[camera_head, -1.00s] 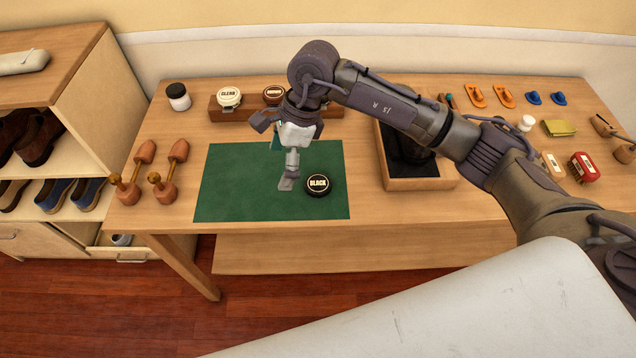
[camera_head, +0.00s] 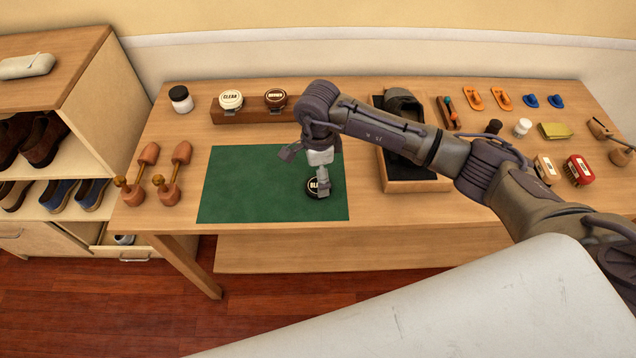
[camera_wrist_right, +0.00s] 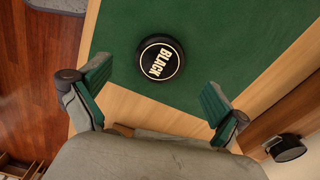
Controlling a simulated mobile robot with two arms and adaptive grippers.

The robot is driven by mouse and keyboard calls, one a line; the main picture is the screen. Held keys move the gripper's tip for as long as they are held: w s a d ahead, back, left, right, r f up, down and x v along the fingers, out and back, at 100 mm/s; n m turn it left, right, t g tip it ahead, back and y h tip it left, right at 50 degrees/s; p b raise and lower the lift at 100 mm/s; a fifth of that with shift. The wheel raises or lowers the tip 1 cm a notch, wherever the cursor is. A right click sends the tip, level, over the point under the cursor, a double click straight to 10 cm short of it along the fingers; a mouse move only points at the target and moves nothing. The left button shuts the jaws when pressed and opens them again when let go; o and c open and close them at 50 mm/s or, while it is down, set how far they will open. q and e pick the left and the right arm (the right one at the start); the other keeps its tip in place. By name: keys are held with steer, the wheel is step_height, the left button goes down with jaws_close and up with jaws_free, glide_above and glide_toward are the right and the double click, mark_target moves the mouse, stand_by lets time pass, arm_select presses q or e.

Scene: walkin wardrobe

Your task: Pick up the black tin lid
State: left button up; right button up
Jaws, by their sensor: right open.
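The black tin lid, round with a white ring and the word BLACK, lies on the green mat (camera_head: 250,190). In the head view the lid (camera_head: 311,190) is partly hidden behind my right gripper (camera_head: 321,187). The right wrist view shows the whole lid (camera_wrist_right: 161,58) just beyond the gap between the open fingers of my right gripper (camera_wrist_right: 157,90). The gripper is above the lid, empty, with green pads on both fingers. I cannot tell whether there is a tin under the lid. My left gripper is not in view.
A wooden rack (camera_head: 240,117) holding the CLEAR tin (camera_head: 230,99) and the brown-lidded tin (camera_head: 275,98) stands behind the mat. An open wooden box (camera_head: 415,186) is to its right. Wooden shoe trees (camera_head: 166,190) lie left. The mat's left part is clear.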

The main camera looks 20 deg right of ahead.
steer(key=shift+f+p, duration=0.4)
steer(key=shift+f, duration=1.5)
steer(key=c, duration=1)
steer(key=shift+r, duration=0.1)
